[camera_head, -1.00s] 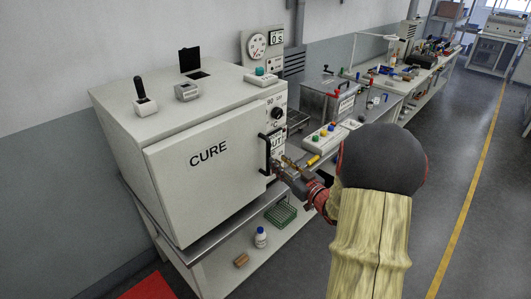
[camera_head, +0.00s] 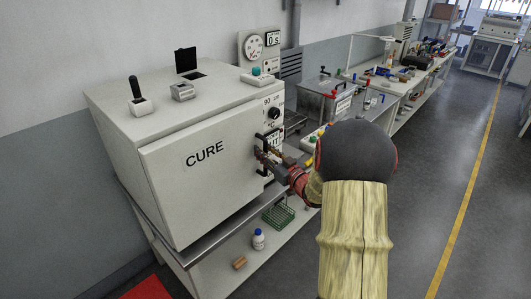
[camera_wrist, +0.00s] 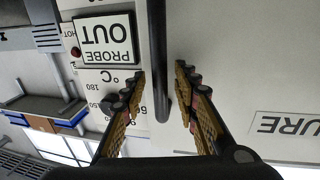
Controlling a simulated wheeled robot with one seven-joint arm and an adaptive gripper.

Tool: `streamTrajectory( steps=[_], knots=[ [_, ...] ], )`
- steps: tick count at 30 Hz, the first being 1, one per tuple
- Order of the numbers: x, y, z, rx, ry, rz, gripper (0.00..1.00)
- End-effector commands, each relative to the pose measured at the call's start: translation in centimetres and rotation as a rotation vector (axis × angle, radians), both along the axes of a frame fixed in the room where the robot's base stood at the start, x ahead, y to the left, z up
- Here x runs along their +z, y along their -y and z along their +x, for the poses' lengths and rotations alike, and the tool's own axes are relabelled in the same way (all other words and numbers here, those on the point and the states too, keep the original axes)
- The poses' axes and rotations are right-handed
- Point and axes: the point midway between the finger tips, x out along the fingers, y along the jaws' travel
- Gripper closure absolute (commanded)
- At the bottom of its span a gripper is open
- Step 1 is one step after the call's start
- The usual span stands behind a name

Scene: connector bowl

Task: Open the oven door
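The oven is a large off-white box on a bench, with its front door (camera_head: 200,185) marked CURE. The door looks shut. A dark vertical bar handle (camera_head: 261,156) stands at the door's right edge. My gripper (camera_head: 262,157) is at this handle. In the wrist view the handle bar (camera_wrist: 157,60) runs between the two fingers of my gripper (camera_wrist: 160,95). The fingers are apart, with a gap on each side of the bar. The CURE label (camera_wrist: 290,124) shows upside down at the right.
A PROBE OUT sign (camera_wrist: 106,40) and a dial are on the panel beside the handle. A bottle (camera_head: 258,239) and a green rack (camera_head: 279,215) sit on the lower shelf. The floor (camera_head: 430,170) to the right is clear.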

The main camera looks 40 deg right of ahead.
Motion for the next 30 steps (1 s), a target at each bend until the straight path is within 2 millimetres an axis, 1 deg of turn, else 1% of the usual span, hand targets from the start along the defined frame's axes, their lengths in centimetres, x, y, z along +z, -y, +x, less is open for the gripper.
streamTrajectory(
  steps=[2,16,30],
  knots=[
    [-0.01,0.0,-0.02,0.0,0.0,0.0,0.73],
    [-0.03,0.0,-0.04,0.0,0.0,0.0,0.99],
    [-0.05,-0.01,-0.05,0.0,-0.001,0.0,1.0]
  ],
)
